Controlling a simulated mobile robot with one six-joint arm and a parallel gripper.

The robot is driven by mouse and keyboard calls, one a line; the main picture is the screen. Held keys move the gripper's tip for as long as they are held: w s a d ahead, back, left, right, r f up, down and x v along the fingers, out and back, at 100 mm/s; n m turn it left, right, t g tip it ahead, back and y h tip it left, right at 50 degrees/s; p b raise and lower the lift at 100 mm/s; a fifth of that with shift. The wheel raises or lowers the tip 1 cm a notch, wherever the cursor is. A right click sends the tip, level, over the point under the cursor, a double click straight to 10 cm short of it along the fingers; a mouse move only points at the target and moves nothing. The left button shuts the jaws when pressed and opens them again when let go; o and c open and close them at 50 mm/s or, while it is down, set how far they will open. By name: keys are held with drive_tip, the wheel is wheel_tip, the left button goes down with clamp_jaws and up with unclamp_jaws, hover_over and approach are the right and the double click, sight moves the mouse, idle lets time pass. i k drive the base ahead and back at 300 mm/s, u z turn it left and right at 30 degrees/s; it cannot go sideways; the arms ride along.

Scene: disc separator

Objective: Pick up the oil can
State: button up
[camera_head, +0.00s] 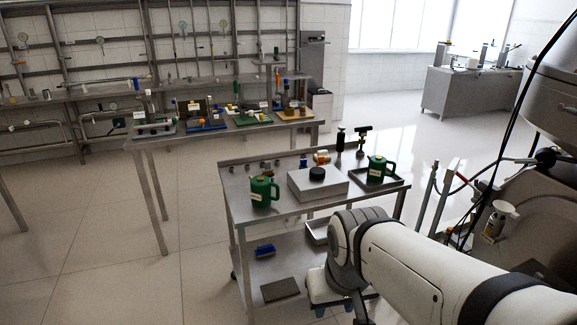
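Two green cans with handles and pale labels stand upright on the top of a metal cart (237,215). One green can (261,193) is near the cart's left front corner. The other green can (376,170) stands in a shallow dark tray (398,182) at the right. The labels are too small to read, so I cannot tell which is the oil can. My white arm reaches in from the lower right, in front of the cart.
A grey box (310,190) with a black round piece on top sits between the cans. Dark upright tools (340,140) and small fittings stand along the cart's back edge. A longer workbench (230,133) with labelled parts is behind. A machine (530,190) is at right. Floor at left is clear.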

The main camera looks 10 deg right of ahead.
sight(377, 163)
drive_tip(key=i, duration=1.65)
drive_tip(key=z, duration=0.9)
drive_tip(key=k, duration=0.8)
drive_tip(key=z, duration=0.15)
drive_tip(key=i, duration=0.85)
drive_tip(key=u, duration=0.1)
